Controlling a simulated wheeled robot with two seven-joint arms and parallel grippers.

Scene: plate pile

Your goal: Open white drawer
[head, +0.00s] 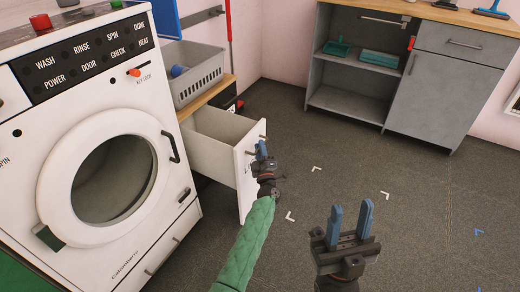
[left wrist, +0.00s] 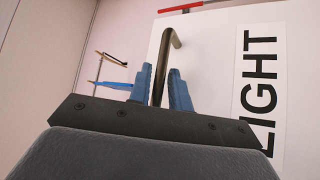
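The white drawer (head: 215,150) is pulled out beside the washing machine, its empty-looking inside visible. Its front (head: 246,185) carries a label, read as "LIGHT" (left wrist: 259,85) in the left wrist view. A dark metal bar handle (left wrist: 161,68) is on that front. My left gripper (head: 262,150) is at the drawer front, its blue fingers (left wrist: 161,92) close on either side of the handle; it appears shut on it. My right gripper (head: 351,222) is open and empty, fingers pointing up, above the floor to the right of the drawer.
A white washing machine (head: 160,195) stands at the left, close to the drawer. A grey basket (head: 198,82) sits on a wooden top above the drawer. Grey cabinets (head: 430,95) stand at the back right. The floor (head: 420,190) between is clear, with small corner marks.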

